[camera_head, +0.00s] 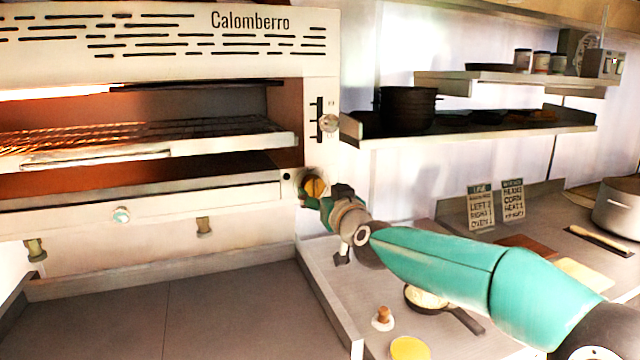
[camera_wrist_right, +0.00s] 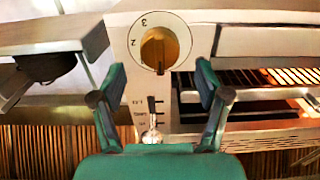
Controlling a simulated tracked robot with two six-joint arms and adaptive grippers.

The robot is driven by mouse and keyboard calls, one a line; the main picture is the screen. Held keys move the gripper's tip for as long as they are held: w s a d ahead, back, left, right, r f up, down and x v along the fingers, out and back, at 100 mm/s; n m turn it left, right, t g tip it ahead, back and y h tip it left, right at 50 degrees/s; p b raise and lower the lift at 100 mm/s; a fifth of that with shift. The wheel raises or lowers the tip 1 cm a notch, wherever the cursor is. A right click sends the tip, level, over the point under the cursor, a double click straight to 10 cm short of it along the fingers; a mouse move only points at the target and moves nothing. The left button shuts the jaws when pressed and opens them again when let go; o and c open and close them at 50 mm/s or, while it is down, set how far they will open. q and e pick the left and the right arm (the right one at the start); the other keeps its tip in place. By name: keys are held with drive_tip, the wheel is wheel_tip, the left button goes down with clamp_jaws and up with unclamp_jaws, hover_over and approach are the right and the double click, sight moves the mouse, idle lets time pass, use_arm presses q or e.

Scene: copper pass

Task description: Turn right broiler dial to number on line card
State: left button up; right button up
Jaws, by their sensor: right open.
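The right broiler dial (camera_head: 315,187) is a brass-orange knob at the lower right corner of the broiler (camera_head: 265,60). In the right wrist view the dial (camera_wrist_right: 158,50) sits on a round white face with 3 and 2 readable, upside down; its pointer is unclear. My right gripper (camera_head: 325,203) is close to the dial and partly covers it in the head view. In the wrist view its open fingers (camera_wrist_right: 160,82) stand on either side below the dial, apart from it. The line card (camera_head: 480,208) stands on the right counter and seems to read LEFT 2, RIGHT 1. My left gripper is out of view.
A lever with a round knob (camera_head: 329,123) sits above the dial. A second card (camera_head: 513,198), a small pan (camera_head: 425,299) and a pot (camera_head: 618,207) are on the right. The front counter (camera_head: 170,310) is clear.

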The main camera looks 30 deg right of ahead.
sight(317, 188)
drive_tip(key=shift+p+x, duration=0.35)
drive_tip(key=shift+x, duration=1.7)
drive_tip(key=shift+c, duration=0.3)
